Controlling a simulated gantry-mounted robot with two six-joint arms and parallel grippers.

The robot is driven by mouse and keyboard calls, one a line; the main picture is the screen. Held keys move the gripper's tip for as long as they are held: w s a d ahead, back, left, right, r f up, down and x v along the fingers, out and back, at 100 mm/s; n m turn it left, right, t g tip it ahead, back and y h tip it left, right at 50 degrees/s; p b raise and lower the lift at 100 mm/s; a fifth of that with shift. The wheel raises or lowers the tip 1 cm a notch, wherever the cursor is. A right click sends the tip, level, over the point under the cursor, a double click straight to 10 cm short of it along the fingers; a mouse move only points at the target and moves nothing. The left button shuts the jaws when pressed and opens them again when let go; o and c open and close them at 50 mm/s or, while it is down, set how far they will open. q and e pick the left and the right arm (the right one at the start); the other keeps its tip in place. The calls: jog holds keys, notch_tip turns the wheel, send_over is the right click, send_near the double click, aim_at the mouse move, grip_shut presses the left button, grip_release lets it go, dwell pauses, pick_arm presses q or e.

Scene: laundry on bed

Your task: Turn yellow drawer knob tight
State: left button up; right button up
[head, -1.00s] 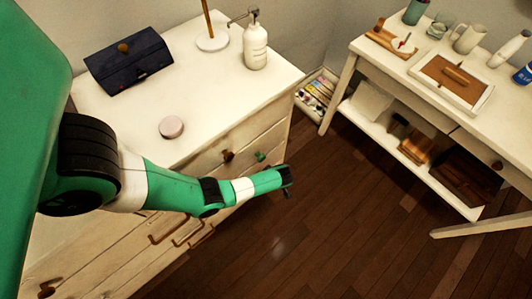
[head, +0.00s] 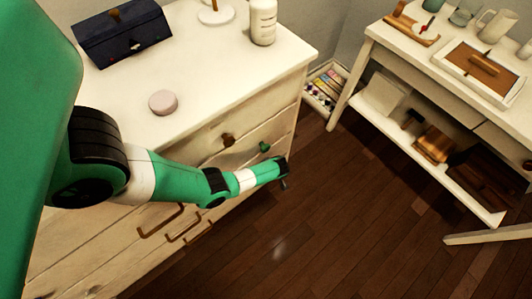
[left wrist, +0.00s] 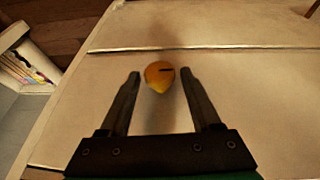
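The yellow drawer knob (left wrist: 160,77) is on a pale drawer front in the left wrist view, with a dark slot-like mark on its face. My left gripper (left wrist: 161,73) is open. Its two dark fingers stand one on each side of the knob, with a visible gap on both sides. In the head view my left gripper (head: 283,172) is small and low beside the dresser (head: 225,80), at its drawer side. The yellow knob does not show there. My right gripper is in neither view.
A green knob (head: 265,147) and a brown knob (head: 228,139) are on nearby drawer fronts. A pink round tin (head: 163,102), a dark blue box (head: 122,35) and a white bottle (head: 263,22) stand on the dresser top. Open wooden floor (head: 330,220) lies to the right.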

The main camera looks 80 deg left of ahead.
pick_arm(q)
grip_shut()
jog(key=shift+f, duration=0.1)
jog(key=shift+w+a+g, duration=0.1)
jog(key=shift+w+g, duration=0.05)
jog(key=shift+g, duration=0.25)
jog(key=g+b, duration=0.1)
jog(key=b, duration=0.1)
jog(key=g+h+b, duration=0.1)
jog(key=b, duration=0.1)
jog(key=f+m+g+h+b, duration=0.1)
jog(key=b, duration=0.2)
jog(key=shift+w+a, duration=0.15)
jog(key=shift+w, duration=0.15)
jog(key=shift+r+g+b, duration=0.3)
jog(key=shift+g+b, duration=0.1)
jog(key=shift+b, duration=0.05)
jog(key=shift+r+h, duration=0.2)
jog(key=shift+h, duration=0.1)
jog(key=shift+o, duration=1.5)
grip_release()
